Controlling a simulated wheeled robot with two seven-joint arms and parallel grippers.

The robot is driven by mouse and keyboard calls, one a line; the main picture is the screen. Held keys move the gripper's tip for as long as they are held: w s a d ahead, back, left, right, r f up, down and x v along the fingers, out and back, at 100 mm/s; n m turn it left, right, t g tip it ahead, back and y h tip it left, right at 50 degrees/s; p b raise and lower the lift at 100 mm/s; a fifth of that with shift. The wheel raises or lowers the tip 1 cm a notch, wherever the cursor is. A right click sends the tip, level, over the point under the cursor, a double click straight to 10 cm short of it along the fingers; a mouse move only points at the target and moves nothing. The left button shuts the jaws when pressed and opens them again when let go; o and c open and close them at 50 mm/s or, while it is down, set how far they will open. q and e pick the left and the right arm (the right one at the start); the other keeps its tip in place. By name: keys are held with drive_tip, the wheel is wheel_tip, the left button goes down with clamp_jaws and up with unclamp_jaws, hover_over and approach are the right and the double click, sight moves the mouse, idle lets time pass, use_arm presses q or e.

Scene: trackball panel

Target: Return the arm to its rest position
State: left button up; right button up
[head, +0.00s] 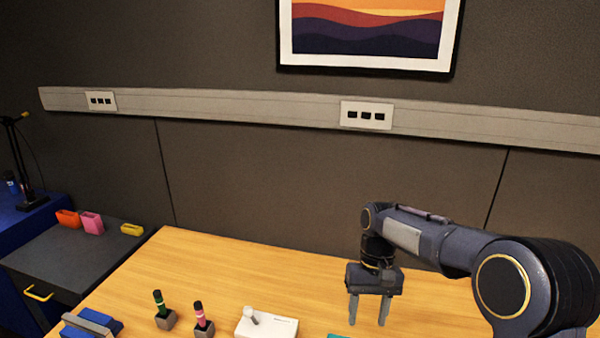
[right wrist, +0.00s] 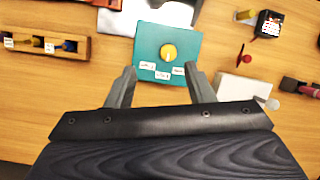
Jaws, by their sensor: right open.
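My right gripper (head: 369,310) is held above the wooden table (head: 230,262) in the head view, fingers pointing down, apart and empty. In the right wrist view its two fingers (right wrist: 160,88) show spread, with nothing between them. Beyond the fingertips in that view lies a teal panel (right wrist: 150,38) with a yellow round knob (right wrist: 169,52) and small white labels. Only a sliver of the teal panel (head: 340,336) shows at the bottom of the head view. My left gripper is not in view.
A white box (head: 267,325) with a pale ball-topped stick, two markers in grey holders (head: 165,318) (head: 204,327) and a blue item (head: 92,326) stand along the near side. A wooden block holder (right wrist: 76,47) shows in the wrist view. The table's back is clear.

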drive_tip(key=s+d+r+t+y, duration=0.1)
drive_tip(key=s+d+r+t, duration=0.15)
drive_tip(key=s, duration=0.35)
drive_tip(key=s+d+r+t+y, duration=0.2)
drive_tip(key=s+d+r, duration=0.15)
drive_tip(key=s, duration=0.25)
drive_tip(key=s+f+m+t, duration=0.1)
drive_tip(key=s+t, duration=0.3)
drive_tip(key=s, duration=0.8)
drive_tip(key=shift+a+f+m, duration=0.3)
drive_tip(key=shift+a+f, duration=0.1)
drive_tip(key=shift+f, duration=0.05)
